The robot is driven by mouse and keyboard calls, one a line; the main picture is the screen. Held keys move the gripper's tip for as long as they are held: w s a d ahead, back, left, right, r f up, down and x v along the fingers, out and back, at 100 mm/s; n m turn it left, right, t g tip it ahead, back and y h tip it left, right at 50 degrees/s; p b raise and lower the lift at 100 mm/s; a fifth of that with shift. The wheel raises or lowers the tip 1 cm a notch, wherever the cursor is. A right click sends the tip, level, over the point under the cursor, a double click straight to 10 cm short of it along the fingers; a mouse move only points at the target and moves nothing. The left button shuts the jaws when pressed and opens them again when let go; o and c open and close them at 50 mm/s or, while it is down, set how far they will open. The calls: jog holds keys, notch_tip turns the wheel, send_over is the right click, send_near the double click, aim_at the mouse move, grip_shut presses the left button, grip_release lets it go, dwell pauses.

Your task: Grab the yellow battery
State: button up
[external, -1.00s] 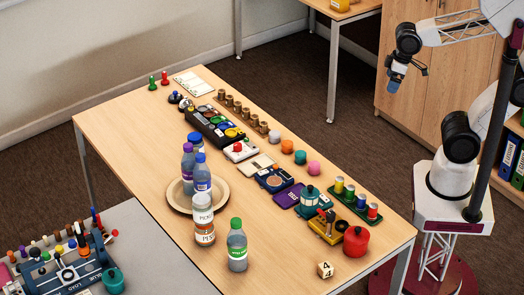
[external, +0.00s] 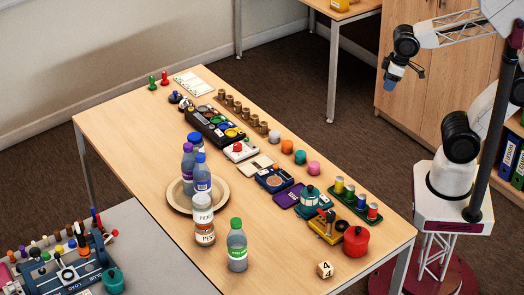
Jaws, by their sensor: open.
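The likely yellow battery (external: 339,184) is a small upright cylinder with a yellow body. It stands at the far left end of a dark green holder (external: 356,212), in a row with several similar cylinders, including a red one (external: 372,211). The holder lies along the table's right edge. My gripper (external: 395,82) is open and empty. It hangs in the air to the upper right of the holder, beyond the table edge and well apart from the battery. Its fingertips are small in this view.
Coloured round lumps (external: 313,167) lie farther up the table. Bottles and jars (external: 203,210) stand toward the left. Bare table shows between these groups.

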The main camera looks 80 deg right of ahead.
jog(key=w+f+n+t, duration=0.2)
jog(key=w+f+t, duration=0.1)
jog(key=w+f, duration=0.65)
jog(key=n+t+y, duration=0.5)
jog(key=y, duration=0.2)
send_near(339, 184)
jog(key=shift+w+d+f, duration=0.35)
jog(key=shift+w+d, duration=0.05)
jog(key=shift+w, duration=0.1)
jog(key=shift+w+d+f, duration=0.35)
jog(key=shift+w+f, duration=0.05)
jog(key=shift+w, duration=0.15)
jog(key=shift+s+a+f+y, duration=0.25)
jog(key=shift+s+a+y, duration=0.1)
jog(key=shift+y, duration=0.25)
jog(key=shift+x, duration=1.25)
jog(key=shift+w, duration=0.15)
